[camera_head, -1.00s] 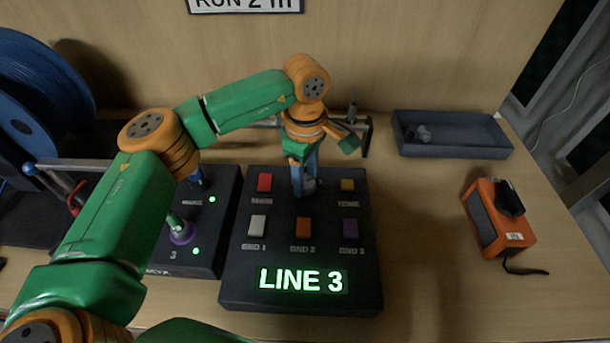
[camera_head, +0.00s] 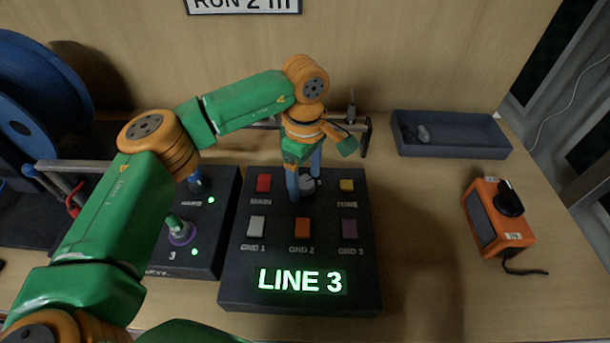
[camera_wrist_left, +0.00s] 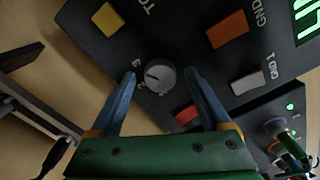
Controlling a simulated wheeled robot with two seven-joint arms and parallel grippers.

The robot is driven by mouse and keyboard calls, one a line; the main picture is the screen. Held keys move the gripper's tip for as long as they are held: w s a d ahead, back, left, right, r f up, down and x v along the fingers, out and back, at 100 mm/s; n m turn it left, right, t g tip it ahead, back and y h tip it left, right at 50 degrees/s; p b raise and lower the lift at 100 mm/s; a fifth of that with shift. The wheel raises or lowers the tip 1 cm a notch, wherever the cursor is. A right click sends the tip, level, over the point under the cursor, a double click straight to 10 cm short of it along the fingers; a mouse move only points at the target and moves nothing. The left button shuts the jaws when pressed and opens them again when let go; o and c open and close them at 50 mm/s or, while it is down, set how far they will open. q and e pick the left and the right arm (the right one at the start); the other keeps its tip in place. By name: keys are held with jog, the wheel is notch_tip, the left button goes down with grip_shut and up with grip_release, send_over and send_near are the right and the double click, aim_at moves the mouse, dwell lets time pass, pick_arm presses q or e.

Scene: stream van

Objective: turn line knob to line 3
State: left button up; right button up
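The line knob (camera_head: 309,184) is a small grey dial on the black control box (camera_head: 232,292), between the red and yellow buttons. The box's display (camera_head: 301,280) reads LINE 3 in bright green-white. My left gripper (camera_head: 306,188) is at the knob with its blue fingers apart, one on each side. In the left wrist view the knob (camera_wrist_left: 160,76) sits between the two open fingertips (camera_wrist_left: 164,82), with visible gaps on both sides. My right gripper is not in view.
Red (camera_head: 263,183), yellow (camera_head: 347,186), white, orange and purple buttons surround the knob on the box. A second black box (camera_head: 217,235) with a purple-based post stands to the left. A grey tray (camera_head: 450,150) and an orange device (camera_head: 497,217) are on the right.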

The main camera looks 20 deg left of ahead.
aim_at(305, 182)
pick_arm(q)
jog(key=shift+r, duration=0.15)
notch_tip(305, 182, up, 6)
jog(key=shift+r, duration=0.45)
